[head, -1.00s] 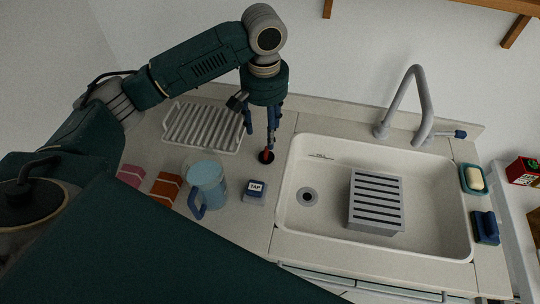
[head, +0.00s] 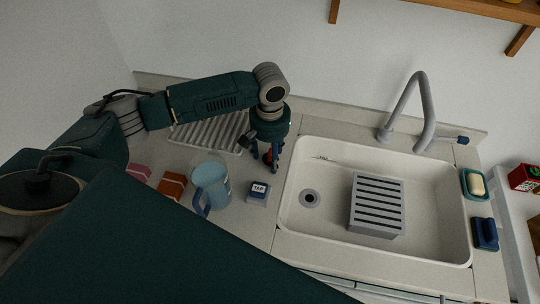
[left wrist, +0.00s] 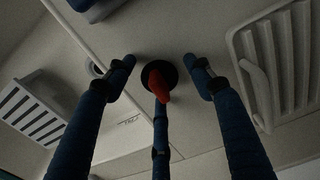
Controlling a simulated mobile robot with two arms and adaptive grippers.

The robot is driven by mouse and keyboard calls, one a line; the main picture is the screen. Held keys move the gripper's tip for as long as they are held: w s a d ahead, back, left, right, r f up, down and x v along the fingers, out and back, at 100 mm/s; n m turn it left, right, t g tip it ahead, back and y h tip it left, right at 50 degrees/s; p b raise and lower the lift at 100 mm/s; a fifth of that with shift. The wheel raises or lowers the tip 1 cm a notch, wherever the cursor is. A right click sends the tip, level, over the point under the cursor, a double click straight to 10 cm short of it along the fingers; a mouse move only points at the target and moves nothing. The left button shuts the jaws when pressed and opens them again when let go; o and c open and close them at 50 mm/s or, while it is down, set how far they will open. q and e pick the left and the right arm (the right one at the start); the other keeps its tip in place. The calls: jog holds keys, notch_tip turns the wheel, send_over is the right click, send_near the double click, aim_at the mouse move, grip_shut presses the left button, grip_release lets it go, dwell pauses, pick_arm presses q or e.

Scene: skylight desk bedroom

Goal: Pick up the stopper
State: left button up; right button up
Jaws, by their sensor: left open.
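The stopper is a dark round disc with a red grip; it sits on the counter left of the sink. In the left wrist view the stopper (left wrist: 160,80) lies between the fingertips, its red grip pointing into the space between the fingers. In the head view the red of the stopper (head: 267,157) is partly hidden by the fingers. My left gripper (head: 273,163) points down over it with its blue fingers spread open. No finger clearly touches the stopper; exact contact cannot be told. My right gripper is not in view.
The white sink (head: 330,242) with its drain (head: 309,198) and grey slotted box (head: 377,205) is to the right. A ribbed drying rack (head: 212,132), blue mug (head: 210,185) and TAP box (head: 258,194) are close by. The faucet (head: 428,115) stands behind the sink.

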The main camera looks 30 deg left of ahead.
pick_arm(q)
jog(key=shift+c, duration=0.3)
jog(key=c, duration=1)
jog(key=shift+o, duration=0.2)
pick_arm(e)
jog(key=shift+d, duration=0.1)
